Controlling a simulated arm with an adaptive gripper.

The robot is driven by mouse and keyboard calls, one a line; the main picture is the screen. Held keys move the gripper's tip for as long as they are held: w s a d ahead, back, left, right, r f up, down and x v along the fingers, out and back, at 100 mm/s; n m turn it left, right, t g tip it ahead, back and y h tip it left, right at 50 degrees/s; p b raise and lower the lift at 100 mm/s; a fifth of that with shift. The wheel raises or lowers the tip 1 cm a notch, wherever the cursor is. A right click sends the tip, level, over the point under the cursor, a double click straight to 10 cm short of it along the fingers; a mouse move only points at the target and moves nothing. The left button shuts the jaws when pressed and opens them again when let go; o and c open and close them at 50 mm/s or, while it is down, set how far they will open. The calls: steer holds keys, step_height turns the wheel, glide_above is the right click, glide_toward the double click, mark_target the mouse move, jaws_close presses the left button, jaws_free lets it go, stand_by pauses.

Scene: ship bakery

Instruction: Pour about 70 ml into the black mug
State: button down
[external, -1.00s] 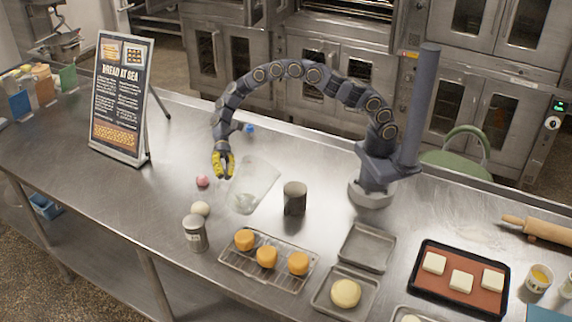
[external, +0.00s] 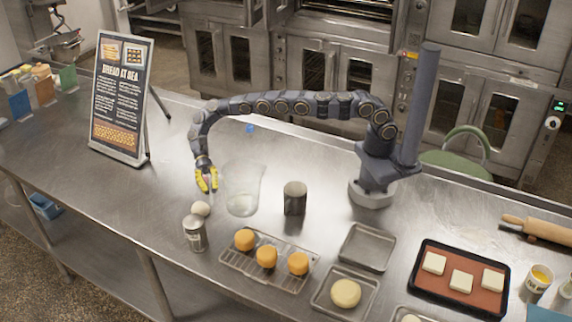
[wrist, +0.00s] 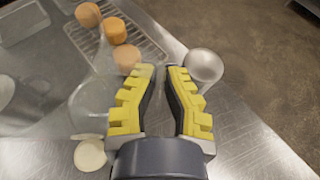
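The black mug (external: 294,199) stands upright on the steel counter in the external view. A clear glass vessel (external: 242,192) stands to its left, apart from it; I cannot tell how much liquid it holds. My gripper (external: 207,184) points down just left of the glass, its yellow fingers apart with nothing visible held between them. In the wrist view the gripper (wrist: 161,72) shows a narrow gap between its fingers, and the see-through glass (wrist: 92,102) is beside the left finger.
A wire rack (external: 232,262) with orange cakes lies in front of the glass and mug. A sign (external: 120,100) stands at the left; the counter between is clear.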

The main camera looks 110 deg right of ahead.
steer(key=shift+w+f+g, duration=0.15)
steer(key=shift+w+g, duration=0.05)
steer(key=shift+g, duration=0.1)
steer(key=shift+m, duration=0.3)
stand_by(0.3)
